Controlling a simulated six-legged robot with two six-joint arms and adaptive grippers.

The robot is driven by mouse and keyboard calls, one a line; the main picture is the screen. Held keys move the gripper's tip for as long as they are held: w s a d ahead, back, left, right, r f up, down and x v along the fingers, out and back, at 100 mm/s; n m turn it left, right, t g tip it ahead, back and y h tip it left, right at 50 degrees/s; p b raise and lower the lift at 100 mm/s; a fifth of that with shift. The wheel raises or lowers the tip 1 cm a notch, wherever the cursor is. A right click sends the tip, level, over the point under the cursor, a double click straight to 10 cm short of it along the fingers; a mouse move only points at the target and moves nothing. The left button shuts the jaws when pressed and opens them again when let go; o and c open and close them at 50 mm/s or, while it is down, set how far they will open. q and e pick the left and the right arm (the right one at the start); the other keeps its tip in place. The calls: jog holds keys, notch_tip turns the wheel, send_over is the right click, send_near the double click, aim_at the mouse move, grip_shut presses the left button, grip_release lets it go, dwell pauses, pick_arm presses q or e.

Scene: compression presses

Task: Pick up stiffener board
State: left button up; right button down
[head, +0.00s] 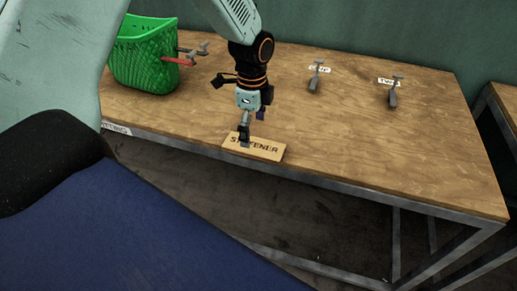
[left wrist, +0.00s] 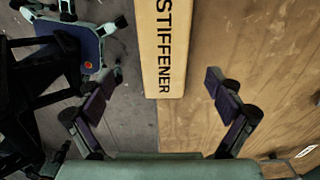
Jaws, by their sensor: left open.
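The stiffener board (head: 268,152) is a flat, light wooden plank with dark lettering. It lies at the front edge of the wooden table and part of it is hidden behind my gripper in the head view. In the left wrist view the board (left wrist: 164,50) points down between the fingers, with its near end short of the fingertips' line. My left gripper (head: 244,135) is over the board, pointing down. In the left wrist view its two fingers (left wrist: 157,88) are spread wide on either side of the board, with gaps on both sides. My right gripper is not in view.
A green basket (head: 142,62) with red-handled and grey tools at its rim stands at the table's back left. Two grey clamp-like tools (head: 317,78) (head: 393,93) with white labels stand at the back right. The tabletop (head: 400,150) right of the board is clear. Another table (head: 506,100) stands at far right.

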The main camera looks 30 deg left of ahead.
aim_at(253, 144)
pick_arm(q)
jog(key=f, duration=0.5)
jog(key=shift+w+a, duration=0.25)
jog(key=shift+a, duration=0.1)
jog(key=shift+f, duration=0.25)
jog(key=shift+d, duration=0.1)
jog(key=shift+d+r, duration=0.1)
jog(key=shift+d, duration=0.15)
jog(key=shift+a, duration=0.25)
jog(key=c, duration=0.6)
jog(key=shift+d, duration=0.2)
jog(key=c, duration=0.5)
jog(key=shift+a, duration=0.15)
jog(key=shift+c, duration=1)
